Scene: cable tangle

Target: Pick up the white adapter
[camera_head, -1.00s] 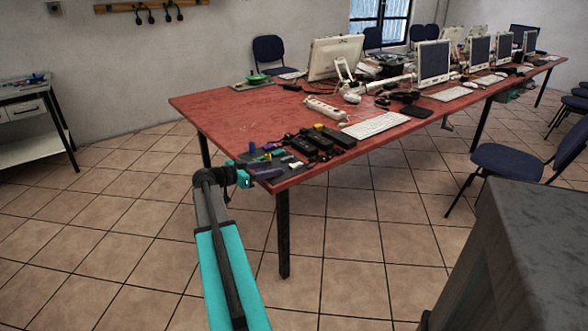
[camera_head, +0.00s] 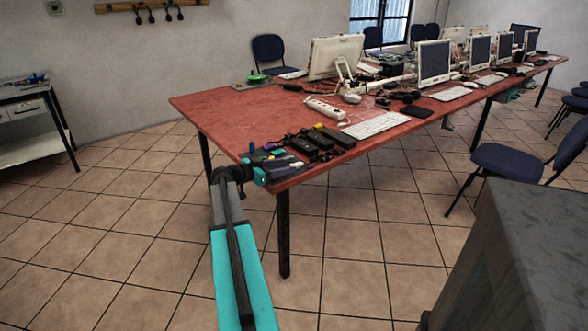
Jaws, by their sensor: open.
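A small white piece, which looks like the white adapter (camera_head: 297,164), lies on the dark mat at the near left corner of the red table. It is partly hidden by my gripper. My gripper (camera_head: 288,161) is open, low over the mat, with its fingers pointing right at the white piece. The picture is too small to tell whether the fingers are around the white piece or just beside it. The teal part of my gripper (camera_head: 259,176) is at the table's left edge.
Several black power bricks (camera_head: 320,140) lie just right of my gripper. A white power strip (camera_head: 325,108) and a keyboard (camera_head: 375,125) are farther back. The red table top (camera_head: 225,110) is clear at the left. A blue item (camera_head: 252,147) stands near the corner.

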